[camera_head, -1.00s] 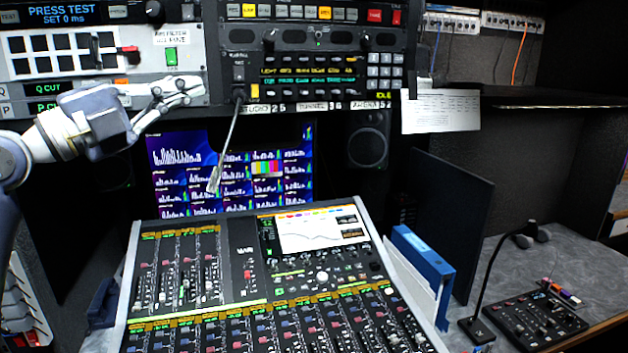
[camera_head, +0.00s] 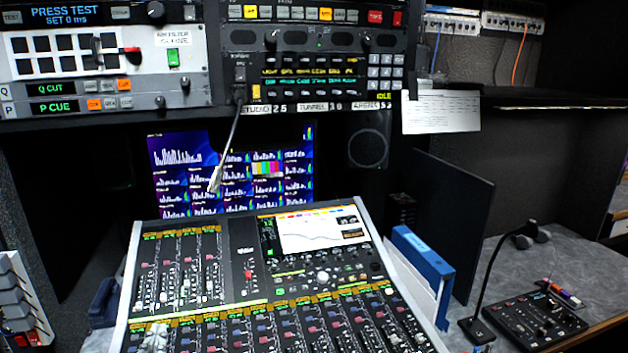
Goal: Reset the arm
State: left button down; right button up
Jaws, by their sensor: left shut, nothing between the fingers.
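My left gripper (camera_head: 155,335) shows only as pale fingertips at the bottom edge of the head view. The fingers are together and hold nothing. They appear in front of the lower left part of the mixing console (camera_head: 247,262); I cannot tell whether they touch it. The rest of my left arm is out of view. My right gripper is not in view.
The upper rack (camera_head: 195,62) holds button panels above the monitor wall (camera_head: 180,150). Blue binder (camera_head: 422,258), dark panel (camera_head: 450,220) and desk microphone unit (camera_head: 535,318) are at right.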

pick_arm(q)
jog(key=s+d+f+m+g+h, duration=0.1)
jog(key=s+d+f+g, duration=0.25)
jog(key=s+f, duration=0.45)
jog(key=s+d+f+g+h, duration=0.2)
jog(key=s+f+g, duration=0.3)
jog(key=s, duration=0.4)
jog(key=s+d+f+m+g+h, duration=0.1)
jog(key=s+d+f+g, duration=0.2)
jog(key=s+f, duration=0.55)
notch_tip(320, 180, down, 26)
jog(key=s+g, duration=0.2)
jog(key=s+a+f, duration=0.3)
jog(key=s+f, duration=1.3)
jog(key=s, duration=0.1)
jog(key=shift+s+f+g, duration=0.15)
jog(key=shift+g, duration=0.3)
